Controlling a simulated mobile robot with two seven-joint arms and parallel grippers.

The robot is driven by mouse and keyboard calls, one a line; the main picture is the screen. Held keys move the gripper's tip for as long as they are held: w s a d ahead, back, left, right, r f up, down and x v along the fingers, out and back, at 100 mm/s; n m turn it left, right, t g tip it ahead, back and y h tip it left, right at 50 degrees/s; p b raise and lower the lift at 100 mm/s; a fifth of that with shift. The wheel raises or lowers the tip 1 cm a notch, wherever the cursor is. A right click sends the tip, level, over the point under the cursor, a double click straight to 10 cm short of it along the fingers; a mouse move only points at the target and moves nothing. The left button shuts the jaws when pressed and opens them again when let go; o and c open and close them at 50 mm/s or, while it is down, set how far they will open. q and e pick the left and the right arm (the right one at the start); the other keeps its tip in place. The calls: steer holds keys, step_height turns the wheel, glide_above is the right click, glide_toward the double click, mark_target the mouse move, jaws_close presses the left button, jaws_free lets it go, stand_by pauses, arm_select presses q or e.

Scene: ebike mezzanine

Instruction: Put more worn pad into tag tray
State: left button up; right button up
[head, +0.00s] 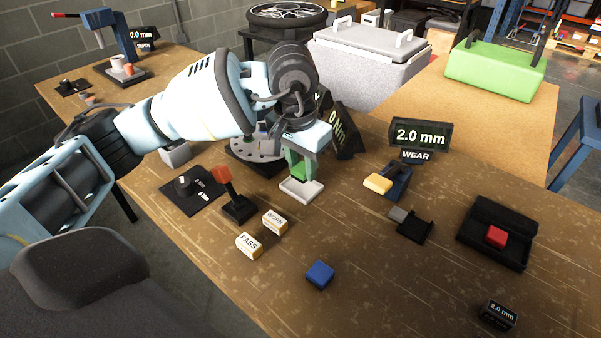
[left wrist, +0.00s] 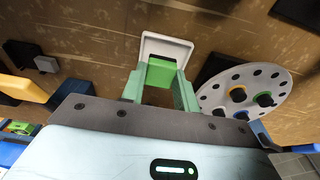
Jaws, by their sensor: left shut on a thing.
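My left gripper (head: 302,168) is shut on a green pad (head: 300,171) and points down at a small white tray (head: 290,189). In the left wrist view the green pad (left wrist: 161,73) sits between the fingers (left wrist: 160,90), over the near part of the white tray (left wrist: 166,46). I cannot tell whether the pad touches the tray floor. The WORN tag (head: 275,222) and PASS tag (head: 249,245) lie on the bench left of the tray. A wear gauge display (head: 421,134) reads 2.0 mm. My right gripper is not in view.
A yellow block (head: 378,183) is at the blue gauge (head: 398,185). A red pad (head: 496,236) lies in a black case (head: 521,250). A blue block (head: 320,274) lies in front. A disc (left wrist: 245,93) stands close to the gripper.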

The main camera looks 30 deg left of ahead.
mark_target(300, 167)
arm_select(q)
steer(key=shift+w+a, duration=0.25)
steer(key=shift+a, duration=0.1)
steer(key=shift+f, duration=1.8)
steer(key=shift+d+f, duration=0.1)
steer(key=shift+f, duration=0.15)
steer(key=o, duration=0.7)
steer(key=r, duration=0.4)
steer(key=s+r, duration=0.1)
steer(key=r, duration=0.7)
steer(key=shift+s+r, duration=0.2)
steer(key=shift+s, duration=0.05)
